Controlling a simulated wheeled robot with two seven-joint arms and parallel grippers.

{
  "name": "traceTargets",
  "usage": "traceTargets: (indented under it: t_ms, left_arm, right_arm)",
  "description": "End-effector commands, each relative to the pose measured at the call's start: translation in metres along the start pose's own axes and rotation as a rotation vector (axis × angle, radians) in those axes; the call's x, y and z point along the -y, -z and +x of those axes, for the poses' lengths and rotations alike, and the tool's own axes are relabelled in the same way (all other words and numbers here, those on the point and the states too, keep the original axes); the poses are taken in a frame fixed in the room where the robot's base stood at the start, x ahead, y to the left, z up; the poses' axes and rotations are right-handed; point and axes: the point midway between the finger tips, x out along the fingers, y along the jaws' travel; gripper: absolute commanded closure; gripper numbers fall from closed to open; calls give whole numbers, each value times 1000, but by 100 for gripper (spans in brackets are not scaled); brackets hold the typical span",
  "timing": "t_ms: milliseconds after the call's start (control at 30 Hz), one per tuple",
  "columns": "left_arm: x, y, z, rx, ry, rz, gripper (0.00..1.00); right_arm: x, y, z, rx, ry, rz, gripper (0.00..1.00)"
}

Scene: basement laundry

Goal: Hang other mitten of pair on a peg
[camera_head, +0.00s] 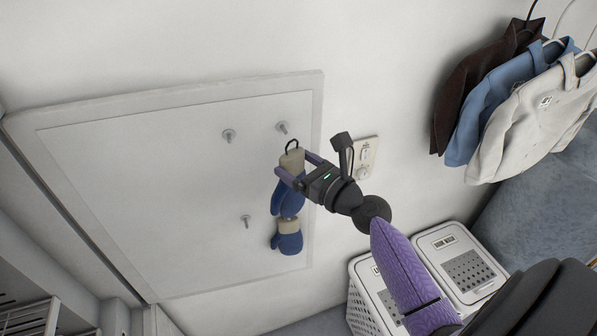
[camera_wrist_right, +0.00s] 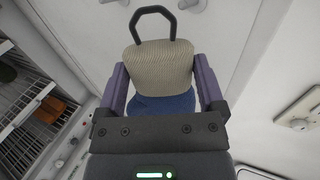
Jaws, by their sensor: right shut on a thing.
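My right gripper (camera_head: 294,166) is shut on the cuff of a blue mitten (camera_head: 288,195) with a beige knit cuff and a dark loop on top. It holds this mitten upright, loop up, in front of the white board. In the right wrist view, the held mitten (camera_wrist_right: 158,64) sits between the two fingers, loop pointing away. A bare peg (camera_head: 282,127) is just above the loop; whether they touch is not clear. Other bare pegs are at upper left (camera_head: 229,135) and lower left (camera_head: 246,220). A matching mitten (camera_head: 288,240) hangs below the held one; its support is hidden. My left gripper is out of view.
The white framed board (camera_head: 140,190) is on the wall. A switch plate (camera_head: 365,157) is right of it. Jackets (camera_head: 530,120) hang at upper right. Lidded white hampers (camera_head: 455,262) stand below. A wire rack (camera_head: 28,318) is at lower left.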

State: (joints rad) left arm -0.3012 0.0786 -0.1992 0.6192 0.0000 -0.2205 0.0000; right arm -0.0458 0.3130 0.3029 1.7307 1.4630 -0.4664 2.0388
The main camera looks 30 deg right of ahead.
Motion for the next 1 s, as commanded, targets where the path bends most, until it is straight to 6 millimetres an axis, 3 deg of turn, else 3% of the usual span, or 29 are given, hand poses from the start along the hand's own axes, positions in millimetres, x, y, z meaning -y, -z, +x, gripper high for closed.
traceTargets:
  t_ms: [700,1000]
  left_arm:
    - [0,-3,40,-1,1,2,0]
    - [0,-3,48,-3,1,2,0]
  right_arm:
    - [30,7,52,0,0,-1,71]
    - [36,13,63,-1,-1,2,71]
